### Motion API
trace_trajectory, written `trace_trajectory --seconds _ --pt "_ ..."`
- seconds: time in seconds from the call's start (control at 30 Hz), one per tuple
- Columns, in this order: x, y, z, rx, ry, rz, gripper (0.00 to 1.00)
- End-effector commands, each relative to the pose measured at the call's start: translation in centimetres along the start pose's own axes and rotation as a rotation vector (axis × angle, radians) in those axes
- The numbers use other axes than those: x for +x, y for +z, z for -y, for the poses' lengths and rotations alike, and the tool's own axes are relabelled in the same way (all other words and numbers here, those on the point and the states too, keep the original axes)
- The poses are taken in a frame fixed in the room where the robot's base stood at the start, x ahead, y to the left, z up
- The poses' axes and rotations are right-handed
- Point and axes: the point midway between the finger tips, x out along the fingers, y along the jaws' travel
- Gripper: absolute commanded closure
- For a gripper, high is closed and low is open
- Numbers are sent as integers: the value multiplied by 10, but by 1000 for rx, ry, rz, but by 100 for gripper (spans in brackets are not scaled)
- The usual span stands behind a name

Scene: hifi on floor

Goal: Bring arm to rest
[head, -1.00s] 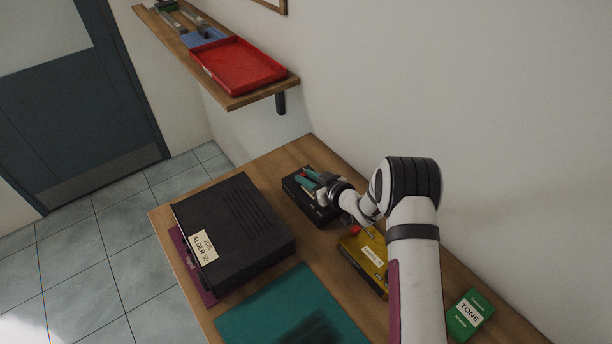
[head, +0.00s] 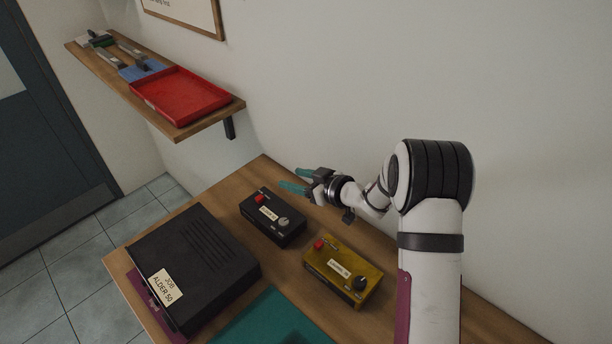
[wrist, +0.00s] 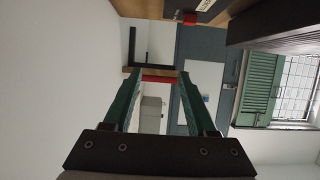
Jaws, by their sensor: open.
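My gripper (head: 294,180) is open and empty, with teal fingers pointing left in the head view. It is raised above the back edge of the wooden table (head: 215,190), near the wall and behind the black box. In the wrist view, my gripper (wrist: 153,85) shows its two fingers spread apart with nothing between them. The black box (head: 272,217) with a red button and a grey knob stands on the table. The yellow box (head: 342,271) with a red button and a black knob stands to its right.
A large black unit (head: 197,262) labelled ALDER 50 sits at the left on a purple mat (head: 143,297). A teal mat (head: 270,322) lies at the front. A wall shelf (head: 188,127) with a red tray (head: 180,95) is at the upper left.

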Motion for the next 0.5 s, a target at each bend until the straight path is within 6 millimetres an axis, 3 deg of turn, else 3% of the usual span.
trace_trajectory --seconds 0.2,0.5 --pt "-27 -6 -14 -1 0 0 43" --pt "-29 -6 -15 0 -1 0 43"
